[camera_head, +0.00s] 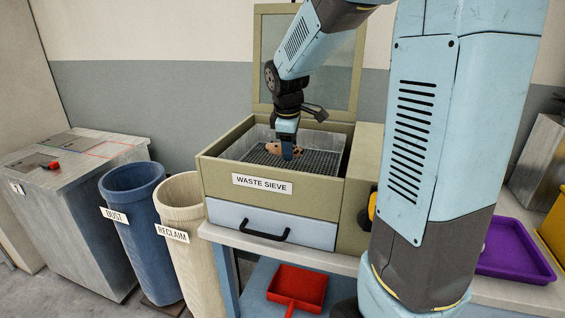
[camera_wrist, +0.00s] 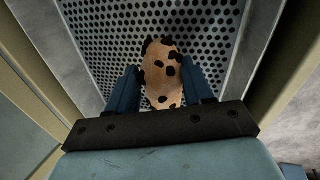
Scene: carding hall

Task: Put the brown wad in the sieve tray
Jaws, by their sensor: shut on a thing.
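The brown wad (camera_wrist: 160,75), tan with dark spots, sits between the two blue fingers of my gripper (camera_wrist: 162,88) in the wrist view. My gripper is shut on it. In the head view, the wad (camera_head: 275,149) shows at the fingertips of my gripper (camera_head: 288,152), inside the outline of the sieve tray (camera_head: 320,162). The tray is a perforated dark metal sheet with pale metal walls, set in the box labelled WASTE SIEVE. The wrist view shows the tray's perforated floor (camera_wrist: 105,45) behind the wad. I cannot tell whether the wad touches the floor.
The sieve box's raised glazed lid (camera_head: 335,80) stands behind my gripper. A blue DUST bin (camera_head: 140,235) and a cream RECLAIM bin (camera_head: 187,240) stand at left. A red dustpan (camera_head: 298,288) lies below, and a purple tray (camera_head: 515,252) is at right.

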